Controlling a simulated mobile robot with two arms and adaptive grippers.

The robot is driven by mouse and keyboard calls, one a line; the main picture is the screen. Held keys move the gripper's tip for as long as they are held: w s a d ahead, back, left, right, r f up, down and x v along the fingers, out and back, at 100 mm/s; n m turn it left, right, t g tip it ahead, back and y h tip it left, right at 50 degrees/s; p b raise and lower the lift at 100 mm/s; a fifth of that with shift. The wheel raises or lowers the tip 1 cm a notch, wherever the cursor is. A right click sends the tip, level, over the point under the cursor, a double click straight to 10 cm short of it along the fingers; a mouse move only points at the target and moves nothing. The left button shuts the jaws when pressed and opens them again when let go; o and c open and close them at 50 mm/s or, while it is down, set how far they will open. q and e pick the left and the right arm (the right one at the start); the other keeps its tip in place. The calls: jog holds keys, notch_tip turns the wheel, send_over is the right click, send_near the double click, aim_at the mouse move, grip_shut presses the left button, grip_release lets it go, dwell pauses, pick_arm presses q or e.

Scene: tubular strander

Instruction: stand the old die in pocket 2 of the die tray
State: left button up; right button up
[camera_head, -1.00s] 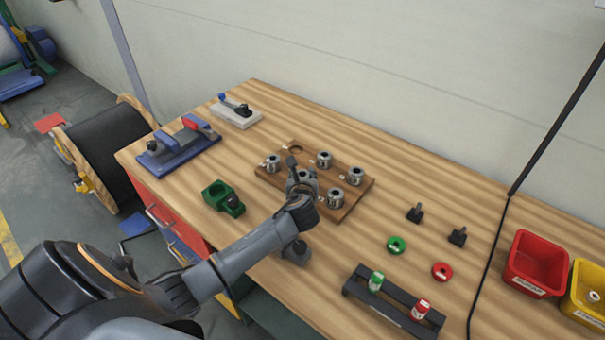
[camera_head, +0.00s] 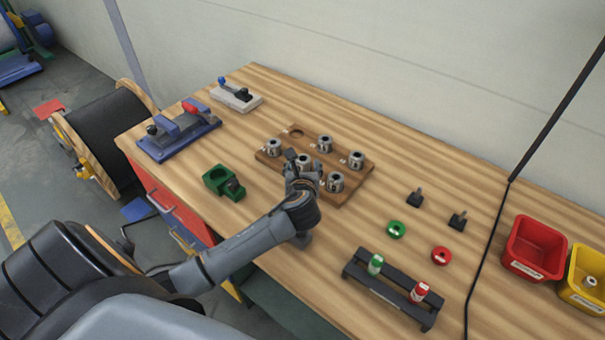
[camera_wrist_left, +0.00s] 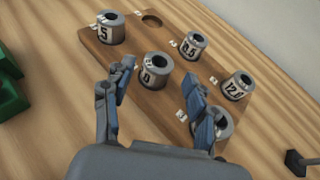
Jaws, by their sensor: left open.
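The wooden die tray (camera_head: 350,197) lies on the bench with several grey ring-shaped dies standing on it. One round pocket (camera_head: 295,131) at the far-left corner is empty; it also shows in the left wrist view (camera_wrist_left: 151,20). My left gripper (camera_head: 303,165) is open over the tray's near side. In the left wrist view a die (camera_wrist_left: 155,70) stands upright on the tray, just ahead of and between the spread fingertips, with no clear contact. The right finger partly hides another die (camera_wrist_left: 222,126). I cannot tell which die is the old one. My right gripper is out of view.
A green block (camera_head: 222,180) sits left of the tray, with a blue fixture (camera_head: 178,140) behind it. To the right are a black rack (camera_head: 390,290), green and red rings, black knobs, and red (camera_head: 535,247) and yellow bins. Bare bench lies around the tray.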

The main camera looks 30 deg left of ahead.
pick_arm(q)
jog(key=v, duration=0.6)
jog(key=shift+s, duration=0.15)
jog(key=shift+d, duration=0.1)
